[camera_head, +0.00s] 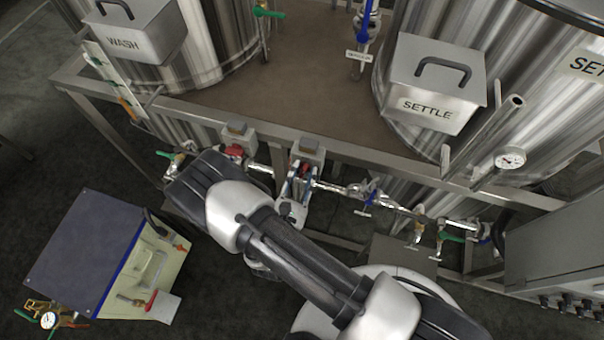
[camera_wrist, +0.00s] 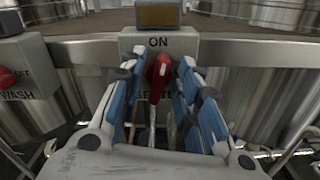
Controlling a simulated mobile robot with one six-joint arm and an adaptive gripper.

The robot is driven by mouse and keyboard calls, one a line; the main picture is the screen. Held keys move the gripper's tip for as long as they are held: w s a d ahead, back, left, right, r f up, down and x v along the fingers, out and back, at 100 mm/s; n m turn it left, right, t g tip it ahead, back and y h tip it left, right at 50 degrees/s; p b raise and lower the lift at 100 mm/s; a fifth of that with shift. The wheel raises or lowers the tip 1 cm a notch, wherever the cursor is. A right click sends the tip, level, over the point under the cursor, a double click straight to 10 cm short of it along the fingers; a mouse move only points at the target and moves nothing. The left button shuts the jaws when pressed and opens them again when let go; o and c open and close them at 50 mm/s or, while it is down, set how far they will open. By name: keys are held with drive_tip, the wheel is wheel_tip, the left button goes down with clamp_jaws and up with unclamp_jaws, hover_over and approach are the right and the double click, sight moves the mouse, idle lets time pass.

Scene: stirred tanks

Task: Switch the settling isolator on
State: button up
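The settling isolator is a grey box (camera_head: 308,148) on the front rail of the tank stand, and it also shows in the wrist view (camera_wrist: 187,45). It has ON printed above its red handle (camera_wrist: 158,75) and a partly hidden name below. The handle stands roughly upright, slightly tilted, with its upper end just under ON. My gripper (camera_wrist: 159,80) has its blue-padded fingers on either side of the handle, with visible gaps, so it looks open. In the head view my gripper (camera_head: 300,178) is in front of the box. Whether the fingers touch the box is unclear.
The wash isolator (camera_head: 238,136), with its own red handle (camera_head: 233,151), is close on the left. Pipes with valves, including a blue-handled one (camera_head: 371,195), run below the rail. A blue-topped cabinet (camera_head: 85,245) stands at lower left.

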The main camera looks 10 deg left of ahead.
drive_tip(key=shift+c, duration=0.6)
clamp_jaws()
drive_tip(key=shift+n+b, duration=0.55)
drive_tip(key=shift+n, duration=0.95)
drive_tip(key=shift+o, duration=0.6)
unclamp_jaws()
